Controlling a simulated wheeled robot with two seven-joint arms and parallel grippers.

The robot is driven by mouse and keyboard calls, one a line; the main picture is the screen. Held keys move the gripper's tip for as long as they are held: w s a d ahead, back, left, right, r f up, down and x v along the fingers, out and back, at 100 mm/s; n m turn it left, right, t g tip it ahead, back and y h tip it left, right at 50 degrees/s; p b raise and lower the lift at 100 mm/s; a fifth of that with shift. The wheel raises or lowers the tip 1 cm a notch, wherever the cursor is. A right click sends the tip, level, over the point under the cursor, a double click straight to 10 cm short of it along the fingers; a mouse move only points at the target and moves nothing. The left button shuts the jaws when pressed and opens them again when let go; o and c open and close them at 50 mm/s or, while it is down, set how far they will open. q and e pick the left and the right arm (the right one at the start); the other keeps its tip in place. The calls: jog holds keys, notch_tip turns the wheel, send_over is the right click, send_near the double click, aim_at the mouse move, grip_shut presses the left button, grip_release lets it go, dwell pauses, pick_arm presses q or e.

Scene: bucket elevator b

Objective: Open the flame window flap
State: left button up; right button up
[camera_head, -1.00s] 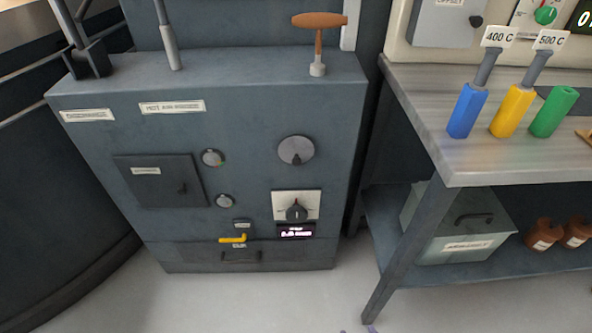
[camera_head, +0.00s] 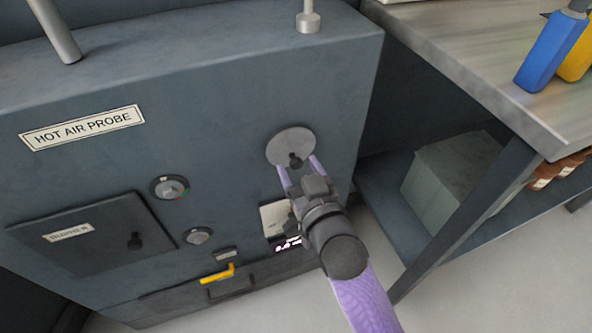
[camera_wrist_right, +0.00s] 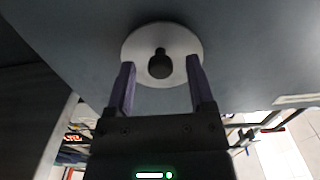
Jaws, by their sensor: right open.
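The flame window flap (camera_head: 291,144) is a round grey disc with a small dark knob, high on the right of the grey cabinet front. It also shows in the right wrist view (camera_wrist_right: 185,38), with its dark knob (camera_wrist_right: 160,66) between the fingers. My right gripper (camera_head: 298,164) is open, its two purple fingers pointing at the disc, one on each side of the knob. In the wrist view the right gripper (camera_wrist_right: 161,80) is spread well wider than the knob, and neither finger touches it. My left gripper is not in view.
A dial panel (camera_head: 275,218) sits below the disc, partly hidden by my right arm. A workbench (camera_head: 480,70) with a grey box (camera_head: 450,175) underneath stands to the right.

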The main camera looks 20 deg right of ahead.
jog(key=shift+w, duration=0.35)
grip_shut()
dwell(0.8)
dwell(0.4)
